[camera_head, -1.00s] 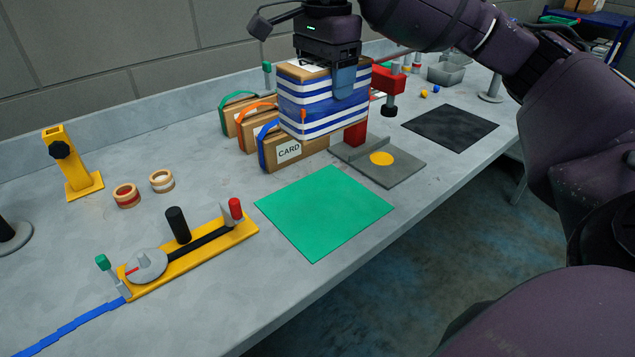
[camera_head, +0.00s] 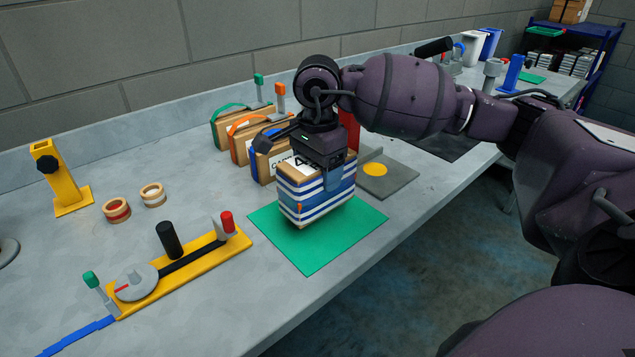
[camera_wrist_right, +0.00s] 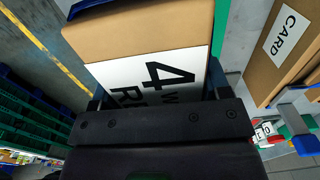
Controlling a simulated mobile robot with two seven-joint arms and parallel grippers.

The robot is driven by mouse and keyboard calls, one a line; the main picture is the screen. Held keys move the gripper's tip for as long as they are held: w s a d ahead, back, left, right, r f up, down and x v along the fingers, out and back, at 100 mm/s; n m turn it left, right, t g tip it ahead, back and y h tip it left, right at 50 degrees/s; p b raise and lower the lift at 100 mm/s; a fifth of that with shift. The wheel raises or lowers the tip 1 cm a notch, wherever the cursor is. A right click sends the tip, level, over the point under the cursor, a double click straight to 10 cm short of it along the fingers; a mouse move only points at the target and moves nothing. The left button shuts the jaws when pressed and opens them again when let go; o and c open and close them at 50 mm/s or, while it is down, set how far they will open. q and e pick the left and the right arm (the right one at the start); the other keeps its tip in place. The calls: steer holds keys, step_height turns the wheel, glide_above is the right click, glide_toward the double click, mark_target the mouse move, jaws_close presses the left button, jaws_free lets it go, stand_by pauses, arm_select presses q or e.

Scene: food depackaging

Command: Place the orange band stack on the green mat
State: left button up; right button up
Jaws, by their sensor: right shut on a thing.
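My right gripper (camera_head: 328,182) is shut on a stack (camera_head: 318,203) of cardboard and blue-and-white striped layers, with a small orange tab on its near left edge. The gripper grips it from above, and the stack is upright. The stack is over the middle of the green mat (camera_head: 310,255); I cannot tell whether its underside touches the mat. In the right wrist view the cardboard top (camera_wrist_right: 140,35) with a white printed label sits between the fingers. My left gripper is not in view.
Card boxes with green, orange and blue handles (camera_head: 240,125) stand just behind. A grey plate (camera_head: 395,183) with a yellow disc lies to the right. A yellow fixture (camera_head: 185,270) with a black post is at the left. Tape rolls (camera_head: 117,210) lie farther back.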

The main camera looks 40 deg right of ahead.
steer(key=shift+f, duration=1.55)
steer(key=shift+f, duration=0.15)
steer(key=o, duration=1.2)
steer(key=shift+c, duration=0.2)
step_height(320, 180, up, 12)
steer(key=shift+r, duration=0.15)
